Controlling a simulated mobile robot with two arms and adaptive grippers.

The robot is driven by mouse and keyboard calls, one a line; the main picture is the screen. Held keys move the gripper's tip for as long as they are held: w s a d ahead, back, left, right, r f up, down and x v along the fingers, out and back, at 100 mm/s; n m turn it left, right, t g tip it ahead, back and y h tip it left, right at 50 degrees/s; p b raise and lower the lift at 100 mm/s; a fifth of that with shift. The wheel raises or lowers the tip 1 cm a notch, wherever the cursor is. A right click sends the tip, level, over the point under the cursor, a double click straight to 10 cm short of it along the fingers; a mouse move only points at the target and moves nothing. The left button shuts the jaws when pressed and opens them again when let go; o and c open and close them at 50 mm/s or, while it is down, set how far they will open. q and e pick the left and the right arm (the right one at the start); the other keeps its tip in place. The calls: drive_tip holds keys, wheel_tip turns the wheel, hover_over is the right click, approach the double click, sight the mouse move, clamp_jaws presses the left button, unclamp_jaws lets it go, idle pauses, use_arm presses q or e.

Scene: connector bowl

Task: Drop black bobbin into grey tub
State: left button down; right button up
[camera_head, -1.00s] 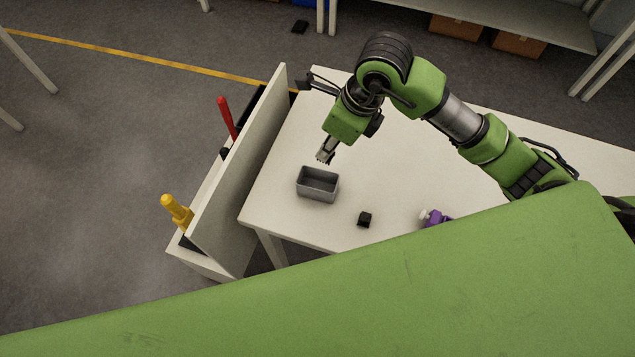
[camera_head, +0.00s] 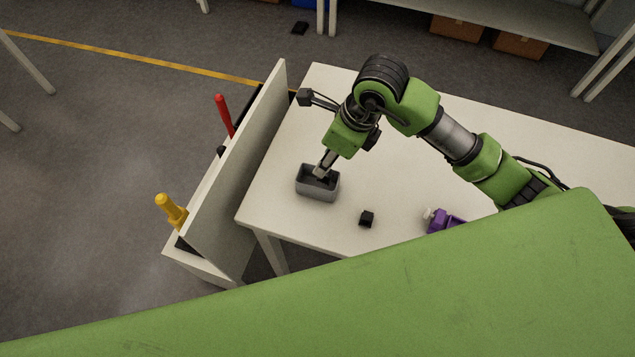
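The grey tub (camera_head: 318,192) stands on the white table, near its left end. My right gripper (camera_head: 321,174) points down into the tub's opening, its fingertips at or below the rim. A dark shape shows at the fingertips inside the tub. I cannot tell whether it is the black bobbin, the finger pads or shadow, nor whether the fingers are open or shut. A small black blocky piece (camera_head: 366,218) lies on the table to the right of and in front of the tub; I cannot tell if it is the bobbin. My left gripper is not in view.
A purple piece with a whitish end (camera_head: 443,221) lies farther right, partly hidden by my green body. A pale upright panel (camera_head: 240,170) borders the table's left side, with red (camera_head: 224,115) and yellow (camera_head: 171,210) handled tools beyond it.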

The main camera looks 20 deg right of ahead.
drive_tip(key=shift+r, duration=0.1)
drive_tip(key=v, duration=1.1)
drive_tip(key=shift+d+r, duration=0.15)
drive_tip(key=shift+r, duration=0.25)
